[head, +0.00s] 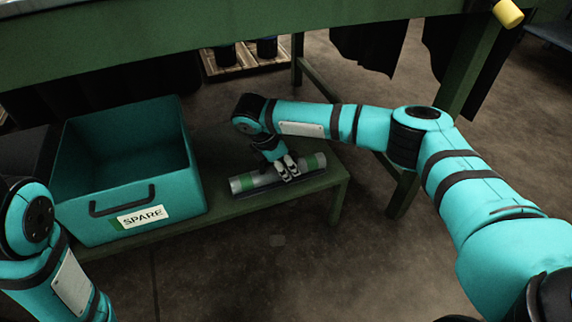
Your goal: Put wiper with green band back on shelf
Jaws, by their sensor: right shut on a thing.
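The wiper (262,180) is a grey roller-like bar with green bands and a dark strip along its lower side. It lies lengthwise along the front edge of the low green shelf (330,165). I cannot tell whether it rests on the shelf or is held just above it. My right gripper (288,171) comes down from above and is shut on the wiper near its middle, hiding part of it. My left arm shows at the lower left, but its gripper is out of the picture.
A teal bin (180,185) labelled SPARE stands on the shelf to the left of the wiper. A green tabletop (200,45) runs above the shelf, with a green leg (404,192) at the right. A wooden pallet (240,63) is behind. The floor in front is clear.

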